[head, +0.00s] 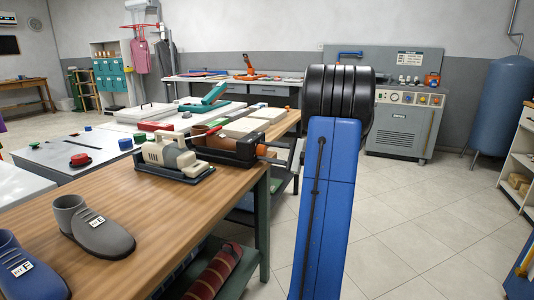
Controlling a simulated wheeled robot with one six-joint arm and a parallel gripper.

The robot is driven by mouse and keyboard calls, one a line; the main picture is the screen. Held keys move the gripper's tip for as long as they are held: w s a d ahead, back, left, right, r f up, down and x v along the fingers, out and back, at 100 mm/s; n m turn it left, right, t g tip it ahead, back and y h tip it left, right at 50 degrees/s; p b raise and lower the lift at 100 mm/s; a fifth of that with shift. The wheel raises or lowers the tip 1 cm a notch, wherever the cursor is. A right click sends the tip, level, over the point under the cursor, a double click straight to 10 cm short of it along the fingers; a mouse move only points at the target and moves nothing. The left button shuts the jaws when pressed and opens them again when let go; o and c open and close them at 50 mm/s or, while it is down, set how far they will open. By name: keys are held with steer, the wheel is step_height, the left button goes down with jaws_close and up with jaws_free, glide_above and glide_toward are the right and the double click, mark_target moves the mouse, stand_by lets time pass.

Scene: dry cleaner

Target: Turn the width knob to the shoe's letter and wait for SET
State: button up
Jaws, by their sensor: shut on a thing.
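A grey shoe (93,228) stands on the wooden table (150,215) at the front left, with a white tag that seems to read "FIT E". A dark blue shoe (28,270) stands nearer and is cut by the left edge; its tag seems to read "FIT F". A cream machine with a red lever (170,157) sits on a dark base towards the table's far right. A black device (232,147) with a brown cylinder stands beside it. I cannot make out a lettered width knob or a SET sign. My blue arm rises right of the table; my gripper does not show.
A patterned roll (215,272) lies on the lower shelf. A grey cabinet (402,125) and a blue tank (505,105) stand at the back right. The right floor is clear.

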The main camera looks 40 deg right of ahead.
steer(key=m, duration=0.4)
steer(key=shift+m, duration=0.4)
steer(key=m, duration=0.3)
steer(key=shift+m, duration=0.3)
steer(key=m, duration=0.4)
steer(key=shift+f, duration=0.1)
steer(key=shift+m, duration=2.1)
steer(key=o, duration=1)
steer(key=shift+o, duration=0.2)
